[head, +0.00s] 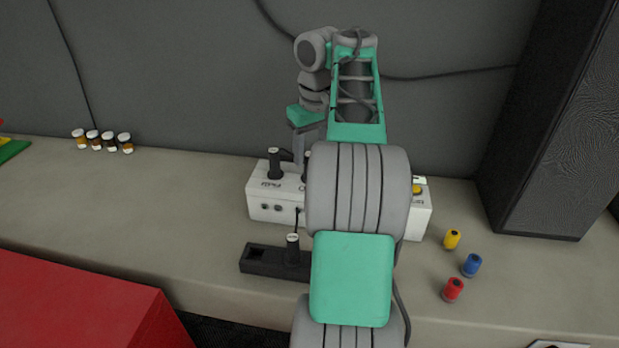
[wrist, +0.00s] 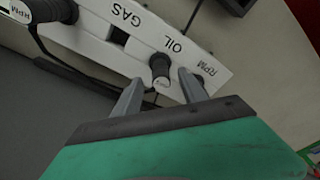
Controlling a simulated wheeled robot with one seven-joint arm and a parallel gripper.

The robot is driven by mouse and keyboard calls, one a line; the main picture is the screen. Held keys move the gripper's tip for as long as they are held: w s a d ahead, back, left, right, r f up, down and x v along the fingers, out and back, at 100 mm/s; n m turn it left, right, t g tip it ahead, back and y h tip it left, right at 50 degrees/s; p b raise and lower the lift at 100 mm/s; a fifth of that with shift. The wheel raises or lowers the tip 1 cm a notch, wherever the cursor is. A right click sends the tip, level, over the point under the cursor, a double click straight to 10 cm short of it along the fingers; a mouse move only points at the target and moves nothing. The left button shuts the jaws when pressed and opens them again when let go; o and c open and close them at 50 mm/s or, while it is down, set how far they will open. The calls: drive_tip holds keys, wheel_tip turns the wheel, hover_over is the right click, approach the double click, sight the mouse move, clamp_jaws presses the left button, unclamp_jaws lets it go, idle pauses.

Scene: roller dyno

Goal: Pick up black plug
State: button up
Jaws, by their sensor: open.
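A black plug (wrist: 160,68) stands upright on the white box (wrist: 100,40) beside the OIL lettering. In the wrist view my gripper (wrist: 161,79) is open, with one finger on either side of the plug and a gap to each. The plug looks free of the fingers. In the head view my gripper (head: 300,150) is over the left part of the white box (head: 342,205), and my arm hides much of the box. A black plug (head: 275,163) shows left of my gripper there; I cannot tell whether it is the same one.
Another plug (wrist: 48,10) with a cable stands at the left in the wrist view. A black holder (head: 262,262) with a plug (head: 292,247) lies in front of the box. Yellow (head: 452,239), blue (head: 471,265) and red (head: 453,290) cylinders stand right. A speaker-like tower (head: 545,130) stands behind them.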

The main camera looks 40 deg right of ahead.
drive_tip(key=f+b, duration=0.1)
drive_tip(key=f, duration=0.2)
drive_tip(key=f+b, duration=0.1)
drive_tip(key=shift+w+f+b, duration=0.25)
drive_tip(key=shift+w+b, duration=0.05)
drive_tip(key=shift+b, duration=0.05)
drive_tip(key=shift+r, duration=0.15)
drive_tip(key=shift+c, duration=0.3)
clamp_jaws()
